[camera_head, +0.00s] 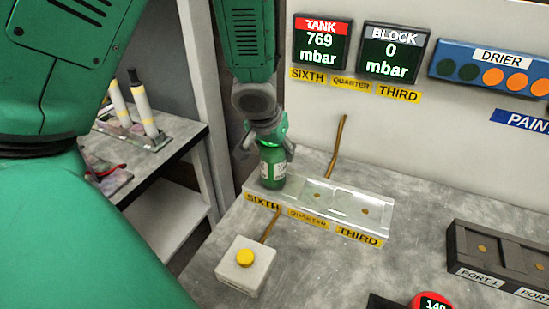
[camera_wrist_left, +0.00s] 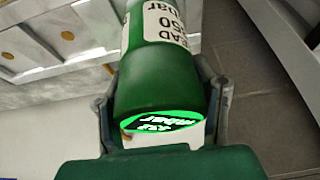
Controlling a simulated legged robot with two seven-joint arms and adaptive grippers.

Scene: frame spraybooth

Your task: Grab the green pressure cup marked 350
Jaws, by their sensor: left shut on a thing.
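The green cup (camera_head: 272,168) is upright at the SIXTH end of a clear tray (camera_head: 335,203) on the grey bench. My left gripper (camera_head: 267,152) comes down on it from above and is shut on its upper part. In the left wrist view the green cup (camera_wrist_left: 158,75) sits between both fingers. Its white label is partly cut off and shows "50"; its lit end face shows small text that is hard to read. Whether the cup's base touches the tray is not clear. My right gripper is not in view.
A white box with a yellow button (camera_head: 245,258) stands in front of the tray. A dark PORT rack (camera_head: 500,257) and a red round gauge (camera_head: 431,301) are at the right. TANK (camera_head: 320,40) reads 769 mbar and BLOCK (camera_head: 393,52) 0 mbar. The tray's QUARTER and THIRD places are empty.

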